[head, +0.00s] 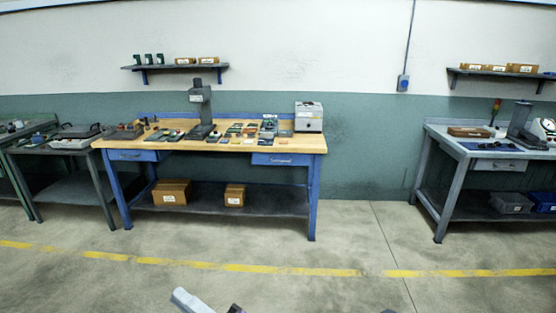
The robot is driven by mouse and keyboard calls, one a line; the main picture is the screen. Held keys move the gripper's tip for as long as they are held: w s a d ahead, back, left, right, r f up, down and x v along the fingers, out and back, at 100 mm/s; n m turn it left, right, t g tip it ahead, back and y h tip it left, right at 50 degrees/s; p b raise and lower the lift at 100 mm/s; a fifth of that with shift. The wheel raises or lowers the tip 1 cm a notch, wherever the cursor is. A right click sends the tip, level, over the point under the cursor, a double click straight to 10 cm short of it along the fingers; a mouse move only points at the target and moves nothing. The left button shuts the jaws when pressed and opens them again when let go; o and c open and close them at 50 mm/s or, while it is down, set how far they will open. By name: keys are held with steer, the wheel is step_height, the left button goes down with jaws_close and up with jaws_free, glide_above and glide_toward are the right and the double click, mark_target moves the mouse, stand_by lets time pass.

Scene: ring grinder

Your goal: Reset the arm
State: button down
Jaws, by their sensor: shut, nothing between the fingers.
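My gripper's fingers do not show in the head view. At the bottom edge only small parts of what looks like my own arm show: a light grey piece and dark bits beside it. The rest of the arm is below the picture. No held object is seen.
A blue-legged workbench (318,149) with a wooden top stands ahead, crowded with small parts, a dark stand (201,112) and a light box-shaped machine (309,117). Grey benches stand left and right (449,191). The concrete floor (300,243) with a yellow line (250,267) is clear.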

steer(key=s+d+f+m+t+h+b, duration=0.1)
steer(key=s+d+f+m+t+h, duration=0.2)
steer(key=s+d+m+h, duration=0.35)
steer(key=s+d+f+m+t+h+b, duration=0.2)
steer(key=s+d+f+m+t+h, duration=0.15)
steer(key=d+m, duration=0.6)
steer(key=s+d+f+m+t+h+b, duration=0.15)
steer(key=s+d+m+t+h, duration=0.3)
steer(key=d, duration=0.55)
steer(key=s+d+f+m+g+h+b, duration=0.2)
steer(key=s+d+f+m+g, duration=0.1)
steer(key=s, duration=0.7)
steer(key=s+d+f+m+g+h+b, duration=0.3)
steer(key=s+d, duration=0.5)
steer(key=s, duration=0.3)
steer(key=shift+s+d+f+m, duration=0.15)
steer(key=shift+d+f+m, duration=0.15)
steer(key=shift+f+m, duration=0.55)
steer(key=shift+a+r+h, duration=0.1)
steer(key=shift+r+h, duration=0.15)
